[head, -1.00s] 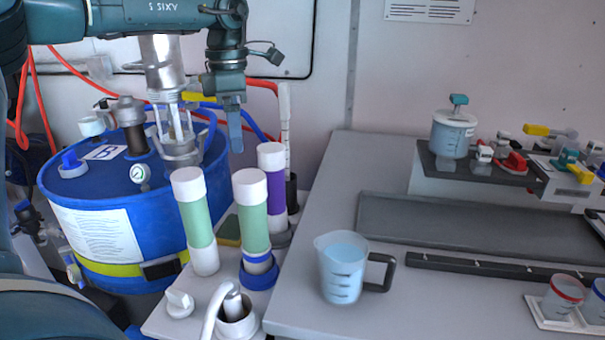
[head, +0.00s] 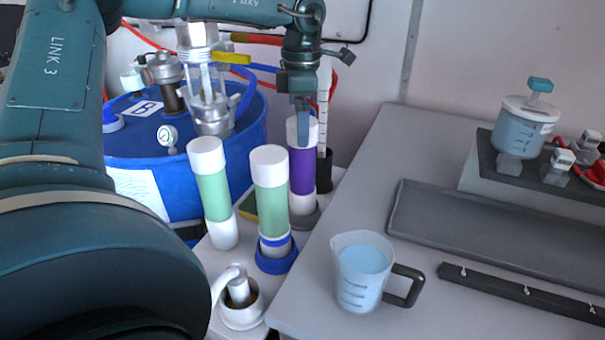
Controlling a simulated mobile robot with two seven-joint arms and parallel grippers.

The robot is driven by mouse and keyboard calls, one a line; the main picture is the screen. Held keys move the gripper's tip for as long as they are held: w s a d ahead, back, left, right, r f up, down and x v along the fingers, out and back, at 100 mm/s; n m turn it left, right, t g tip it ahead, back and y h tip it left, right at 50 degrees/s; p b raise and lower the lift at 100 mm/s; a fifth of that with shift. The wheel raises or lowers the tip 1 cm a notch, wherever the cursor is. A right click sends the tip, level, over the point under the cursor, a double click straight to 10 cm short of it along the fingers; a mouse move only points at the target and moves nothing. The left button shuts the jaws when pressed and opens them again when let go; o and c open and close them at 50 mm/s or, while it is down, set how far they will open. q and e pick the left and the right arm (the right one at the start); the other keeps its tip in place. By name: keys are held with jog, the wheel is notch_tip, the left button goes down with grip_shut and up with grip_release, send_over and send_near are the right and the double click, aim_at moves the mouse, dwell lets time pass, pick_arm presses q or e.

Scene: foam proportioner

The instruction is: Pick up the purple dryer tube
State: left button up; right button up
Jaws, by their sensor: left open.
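My left gripper (head: 302,128) points straight down at the tube's white cap. Its fingers overlap the cap in the picture; I cannot tell whether they touch it or are in front of it. The left gripper is open, seen edge-on so that the gap between the fingers does not show. My right gripper is not in view.
Two green tubes (head: 270,200) (head: 213,190) with white caps stand close in front. A blue drum (head: 170,185) is at the left. A measuring jug (head: 362,275) with blue liquid stands on the grey table (head: 330,300). A thin white column (head: 324,105) rises just behind the purple tube.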

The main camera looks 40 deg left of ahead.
pick_arm(q)
send_over(302, 174)
jog(key=w+a, duration=0.2)
notch_tip(302, 174, down, 5)
jog(key=shift+w+d+f+p, duration=0.1)
jog(key=shift+d+p, duration=0.05)
jog(key=shift+p, duration=0.2)
jog(key=shift+c, duration=0.2)
jog(key=c, duration=1.7)
